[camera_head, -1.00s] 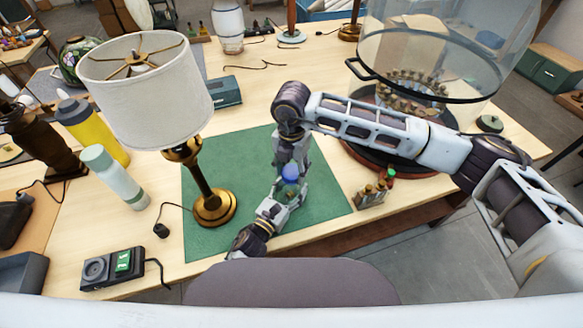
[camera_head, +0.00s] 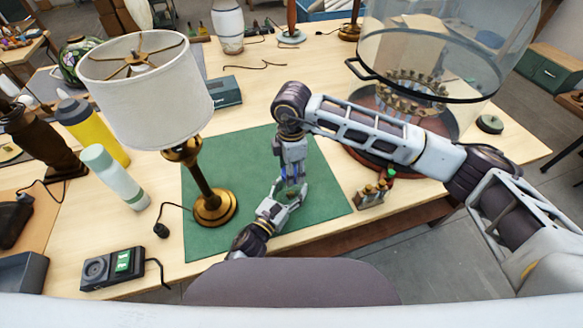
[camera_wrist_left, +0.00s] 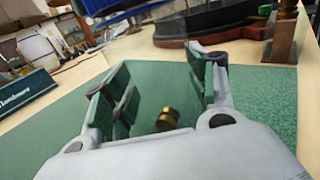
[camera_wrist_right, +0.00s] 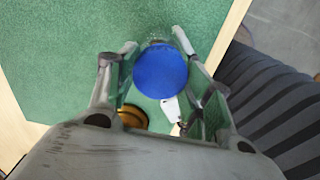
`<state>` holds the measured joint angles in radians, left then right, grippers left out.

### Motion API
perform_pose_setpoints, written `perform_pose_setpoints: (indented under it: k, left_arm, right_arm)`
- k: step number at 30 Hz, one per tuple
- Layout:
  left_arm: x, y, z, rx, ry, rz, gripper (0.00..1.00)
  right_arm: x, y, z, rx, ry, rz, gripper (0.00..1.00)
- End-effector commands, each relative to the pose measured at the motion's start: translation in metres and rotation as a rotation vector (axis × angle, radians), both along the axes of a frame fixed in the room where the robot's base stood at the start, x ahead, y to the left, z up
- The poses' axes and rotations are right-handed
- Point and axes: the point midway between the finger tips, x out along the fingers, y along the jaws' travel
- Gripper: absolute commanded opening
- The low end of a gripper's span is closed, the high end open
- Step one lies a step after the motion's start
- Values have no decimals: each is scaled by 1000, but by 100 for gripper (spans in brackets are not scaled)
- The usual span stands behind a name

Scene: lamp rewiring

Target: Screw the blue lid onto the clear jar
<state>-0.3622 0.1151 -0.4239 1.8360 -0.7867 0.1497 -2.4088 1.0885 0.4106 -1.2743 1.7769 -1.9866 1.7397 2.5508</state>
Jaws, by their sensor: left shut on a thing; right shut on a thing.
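The blue lid (camera_wrist_right: 160,70) lies between the fingers of my right gripper (camera_wrist_right: 155,50), which is shut on it. In the head view the right gripper (camera_head: 292,178) points down over the green mat (camera_head: 235,150), and only slivers of blue show between its fingers. My left gripper (camera_head: 290,198) comes in low from the left, just below the right one, and is shut on the clear jar. The jar is see-through and barely visible; a faint clear edge (camera_wrist_right: 155,40) shows beyond the lid. Whether lid and jar touch, I cannot tell. A small brass piece (camera_wrist_left: 168,118) shows between the left fingers (camera_wrist_left: 160,75).
A brass lamp (camera_head: 215,207) with a white shade stands left on the mat. A dark control box (camera_head: 112,268) sits front left. The back of the mat is clear.

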Motion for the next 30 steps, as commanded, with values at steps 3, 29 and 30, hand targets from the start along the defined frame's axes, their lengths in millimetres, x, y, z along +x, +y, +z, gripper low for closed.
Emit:
perform_pose_setpoints:
  k: [3, 29, 30]
  left_arm:
    - [-1, 0, -1, 1, 1, -1, 0]
    - [-1, -1, -1, 1, 1, -2, 0]
    - [-1, -1, -1, 1, 1, -2, 0]
  right_arm:
    - [1, 0, 1, 2, -1, -101, 44]
    - [1, 0, 1, 3, -3, -517, 55]
    - [1, 0, 1, 3, -2, -517, 60]
